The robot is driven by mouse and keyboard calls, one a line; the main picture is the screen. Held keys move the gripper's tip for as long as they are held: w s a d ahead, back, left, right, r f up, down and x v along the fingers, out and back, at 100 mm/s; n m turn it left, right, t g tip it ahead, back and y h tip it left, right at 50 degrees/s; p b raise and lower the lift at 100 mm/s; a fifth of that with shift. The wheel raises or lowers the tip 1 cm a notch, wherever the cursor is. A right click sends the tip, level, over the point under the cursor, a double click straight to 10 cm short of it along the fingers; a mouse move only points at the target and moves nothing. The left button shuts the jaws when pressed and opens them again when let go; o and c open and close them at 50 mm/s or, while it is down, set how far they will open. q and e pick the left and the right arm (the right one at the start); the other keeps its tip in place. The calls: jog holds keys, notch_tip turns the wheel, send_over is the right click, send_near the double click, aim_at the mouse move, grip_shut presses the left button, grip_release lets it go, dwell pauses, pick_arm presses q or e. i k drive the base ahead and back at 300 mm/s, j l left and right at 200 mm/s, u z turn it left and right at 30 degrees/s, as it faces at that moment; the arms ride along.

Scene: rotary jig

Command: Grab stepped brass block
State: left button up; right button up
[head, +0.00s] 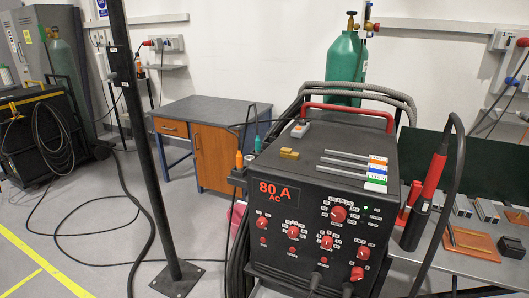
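A small brass-coloured block (289,153) with a stepped outline lies on top of the black welding machine (290,173), near its front left edge. Nothing touches it from above and it is fully visible. Neither of my grippers shows in the head view.
Several grey rods with coloured end tags (355,164) lie right of the block. A red handle (347,113) arches over the machine's back. A black post (150,140) stands at left. A torch (430,180) stands at right.

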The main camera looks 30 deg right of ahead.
aim_at(287, 153)
jog(key=i+j+u, duration=0.5)
jog(key=i+u, duration=0.2)
jog(key=i+j, duration=0.1)
jog(key=i, duration=0.3)
jog(key=i+j+z, duration=0.15)
jog(key=i, duration=0.2)
jog(key=i+j, duration=0.1)
jog(key=i, duration=0.3)
jog(key=i+z, duration=0.15)
jog(key=z, duration=0.3)
jog(key=i+z, duration=0.2)
jog(key=z, duration=0.25)
jog(key=i+z, duration=0.15)
jog(key=z, duration=0.3)
jog(key=i+z, duration=0.15)
jog(key=z, duration=0.3)
jog(key=i+j+z, duration=0.1)
jog(key=z, duration=0.35)
jog(key=i+j+z, duration=0.1)
jog(key=z, duration=0.3)
jog(key=i+j+z, duration=0.1)
jog(key=z, duration=0.25)
jog(key=i+j+z, duration=0.2)
jog(key=z, duration=0.15)
jog(key=i+j+z, duration=0.15)
jog(key=z, duration=0.25)
